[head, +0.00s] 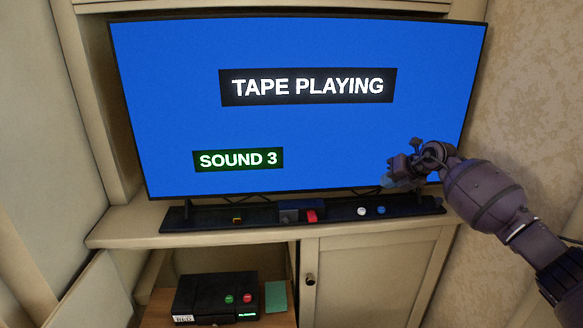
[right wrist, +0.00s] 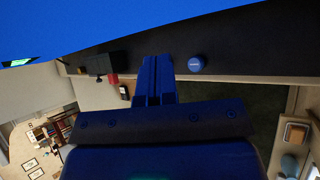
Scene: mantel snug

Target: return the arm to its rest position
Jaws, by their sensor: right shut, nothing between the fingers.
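My right gripper (head: 400,174) is in front of the lower right part of the television screen in the head view, above the right end of the black control panel (head: 340,210). Its fingers (right wrist: 158,78) are together and empty in the right wrist view, where they point toward the panel. A blue button (right wrist: 195,65) lies beside the fingertips there, apart from them. My right arm (head: 490,198) comes in from the right edge. My left gripper is not in either view.
The television (head: 300,140) reads "TAPE PLAYING" and "SOUND 3". The panel carries a red control (head: 312,216), a white button (head: 361,211) and a blue button (head: 380,210). Below, a black player (head: 215,298) stands in an open cabinet bay beside a closed door (head: 365,280). Patterned wall is at right.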

